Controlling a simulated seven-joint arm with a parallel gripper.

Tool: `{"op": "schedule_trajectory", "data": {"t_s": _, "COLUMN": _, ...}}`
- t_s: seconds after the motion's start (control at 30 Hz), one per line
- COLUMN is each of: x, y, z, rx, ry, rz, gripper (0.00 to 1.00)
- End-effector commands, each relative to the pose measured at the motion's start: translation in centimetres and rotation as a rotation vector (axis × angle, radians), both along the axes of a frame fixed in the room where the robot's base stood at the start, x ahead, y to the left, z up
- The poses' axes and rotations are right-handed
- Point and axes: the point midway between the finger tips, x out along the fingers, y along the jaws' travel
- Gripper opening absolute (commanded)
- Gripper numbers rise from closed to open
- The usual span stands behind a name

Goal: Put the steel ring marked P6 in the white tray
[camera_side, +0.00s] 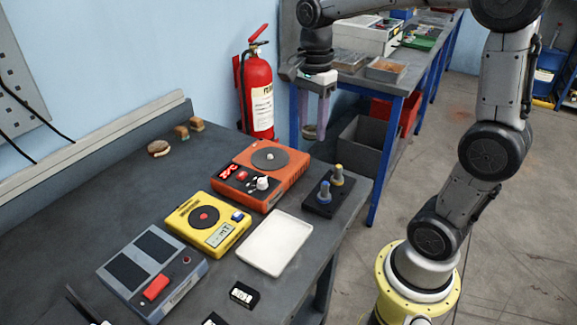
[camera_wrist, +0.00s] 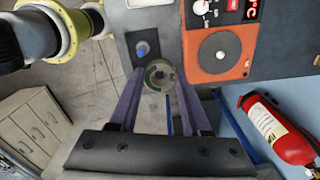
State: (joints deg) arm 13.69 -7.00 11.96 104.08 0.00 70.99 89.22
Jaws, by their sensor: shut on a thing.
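My gripper (camera_side: 314,128) is raised at the right end of the bench, near the fire extinguisher in the picture. It is shut on a grey steel ring (camera_side: 309,132), which also shows between the fingertips in the wrist view (camera_wrist: 160,66). Any marking on the ring is too small to read. The white tray (camera_side: 272,243) lies flat and empty on the bench, lower left of my gripper in the side view and well apart from the ring. A bit of a white edge, perhaps the tray, shows at the top of the wrist view (camera_wrist: 148,3).
A dark block with blue and brass pegs (camera_side: 324,203) stands right of the tray. An orange hotplate (camera_side: 283,176) and a yellow device (camera_side: 190,232) stand behind and left of it. A grey scale-like device (camera_side: 152,270) is farther left. A red fire extinguisher (camera_side: 260,95) stands behind.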

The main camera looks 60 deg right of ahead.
Motion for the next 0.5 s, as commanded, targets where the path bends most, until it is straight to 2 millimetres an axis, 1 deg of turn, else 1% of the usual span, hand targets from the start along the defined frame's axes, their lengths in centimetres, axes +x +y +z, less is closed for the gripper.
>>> {"op": "schedule_trajectory", "data": {"t_s": 0.17, "x": -0.2, "y": 0.0, "z": -0.1, "rx": 0.000, "ry": 0.000, "rz": -0.068, "gripper": 0.00}}
{"op": "schedule_trajectory", "data": {"t_s": 0.27, "x": -1.3, "y": 0.5, "z": -1.0, "rx": 0.000, "ry": 0.000, "rz": -0.159, "gripper": 0.00}}
{"op": "schedule_trajectory", "data": {"t_s": 0.37, "x": -3.3, "y": 2.5, "z": -1.9, "rx": -0.001, "ry": -0.002, "rz": -0.229, "gripper": 0.00}}
{"op": "schedule_trajectory", "data": {"t_s": 0.47, "x": -5.7, "y": 4.9, "z": -2.8, "rx": 0.000, "ry": -0.004, "rz": -0.257, "gripper": 0.00}}
{"op": "schedule_trajectory", "data": {"t_s": 0.5, "x": -6.8, "y": 5.9, "z": -3.1, "rx": 0.000, "ry": -0.004, "rz": -0.259, "gripper": 0.00}}
